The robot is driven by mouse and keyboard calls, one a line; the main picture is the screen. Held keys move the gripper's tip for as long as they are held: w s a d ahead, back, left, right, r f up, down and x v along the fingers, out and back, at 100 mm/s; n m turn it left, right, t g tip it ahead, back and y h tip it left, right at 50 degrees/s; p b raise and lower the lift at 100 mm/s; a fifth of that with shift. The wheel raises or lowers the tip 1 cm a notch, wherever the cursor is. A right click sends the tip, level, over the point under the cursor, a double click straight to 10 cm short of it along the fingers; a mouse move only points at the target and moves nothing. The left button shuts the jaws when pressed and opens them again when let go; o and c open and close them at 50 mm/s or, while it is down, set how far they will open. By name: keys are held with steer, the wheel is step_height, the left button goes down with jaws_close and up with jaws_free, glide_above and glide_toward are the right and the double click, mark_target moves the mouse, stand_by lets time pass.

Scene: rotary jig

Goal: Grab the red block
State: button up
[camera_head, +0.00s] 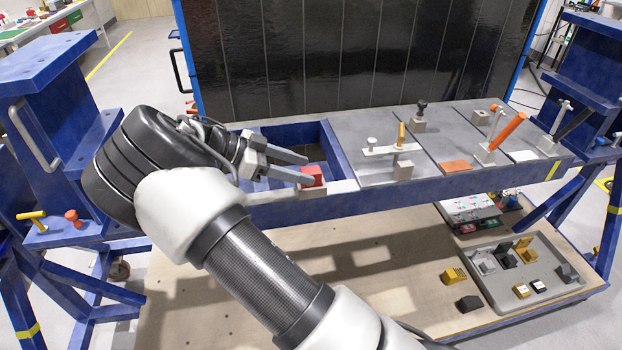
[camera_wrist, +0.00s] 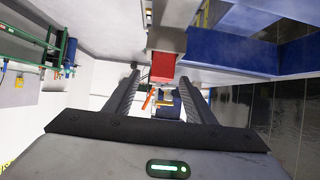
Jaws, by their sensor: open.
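The red block (camera_head: 313,175) sits on a grey block at the front edge of the blue jig frame, beside an open compartment. My gripper (camera_head: 308,169) is open, with its two fingers pointing right toward the red block in the head view. One fingertip overlaps the block's left side there; I cannot tell whether they touch. In the wrist view the red block (camera_wrist: 163,67) shows beyond and between the fingertips (camera_wrist: 165,82), near the top centre. Nothing is held between the fingers.
The blue jig frame (camera_head: 290,212) has grey panels to the right with clamps and an orange-handled lever (camera_head: 507,132). A dark panel wall (camera_head: 330,60) stands behind. Below, a wooden board (camera_head: 225,305) holds a grey tray (camera_head: 490,290) of small parts. A blue stand (camera_head: 60,120) is at left.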

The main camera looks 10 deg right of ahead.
steer(key=p+x, duration=0.1)
steer(key=x, duration=0.6)
steer(key=shift+w+d, duration=0.1)
steer(key=shift+d, duration=0.15)
steer(key=shift+c, duration=0.4)
jaws_close()
